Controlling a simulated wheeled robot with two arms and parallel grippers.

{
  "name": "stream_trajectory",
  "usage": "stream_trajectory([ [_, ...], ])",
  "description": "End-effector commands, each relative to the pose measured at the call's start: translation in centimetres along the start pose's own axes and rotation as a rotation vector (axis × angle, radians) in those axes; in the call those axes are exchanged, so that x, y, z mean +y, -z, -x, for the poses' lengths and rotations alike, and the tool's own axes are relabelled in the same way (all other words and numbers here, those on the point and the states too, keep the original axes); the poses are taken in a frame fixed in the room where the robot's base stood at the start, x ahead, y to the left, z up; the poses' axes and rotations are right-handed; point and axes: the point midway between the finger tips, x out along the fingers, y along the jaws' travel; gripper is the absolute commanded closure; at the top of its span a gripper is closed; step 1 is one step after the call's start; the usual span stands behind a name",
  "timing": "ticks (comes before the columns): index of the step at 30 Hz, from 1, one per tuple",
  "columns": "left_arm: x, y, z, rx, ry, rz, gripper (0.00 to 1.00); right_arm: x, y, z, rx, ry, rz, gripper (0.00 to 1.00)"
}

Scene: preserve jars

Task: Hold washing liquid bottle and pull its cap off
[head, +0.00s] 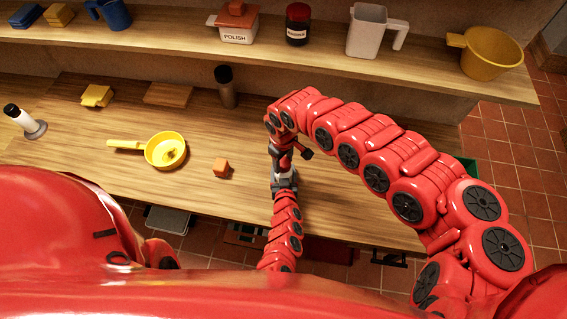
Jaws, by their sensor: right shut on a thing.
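My right arm arches in from the right and bends down over the worktop. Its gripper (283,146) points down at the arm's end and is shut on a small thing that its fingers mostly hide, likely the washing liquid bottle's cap. My left gripper (285,180) comes up from the bottom edge and sits right below the right one, close to it. Its fingers are too small and covered to tell open from shut. The washing liquid bottle cannot be made out clearly between the two grippers.
A shelf behind holds a polish box (238,24), a jar (298,24), a white jug (368,32) and a yellow pot (490,54).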

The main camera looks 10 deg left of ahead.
Motion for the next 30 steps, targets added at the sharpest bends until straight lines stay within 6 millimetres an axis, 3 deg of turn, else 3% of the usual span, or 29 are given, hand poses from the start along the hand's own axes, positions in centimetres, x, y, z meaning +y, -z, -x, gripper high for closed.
stream_trajectory([
  [21, 0.1, -0.3, 0.1, -0.005, -0.002, -0.001, 1.00, 0.1, 0.0, 3.1, -0.001, -0.004, 0.005, 1.00],
  [30, 0.1, -0.3, 0.1, -0.006, -0.002, -0.001, 1.00, 0.0, 0.0, 3.5, 0.001, 0.000, -0.001, 1.00],
])
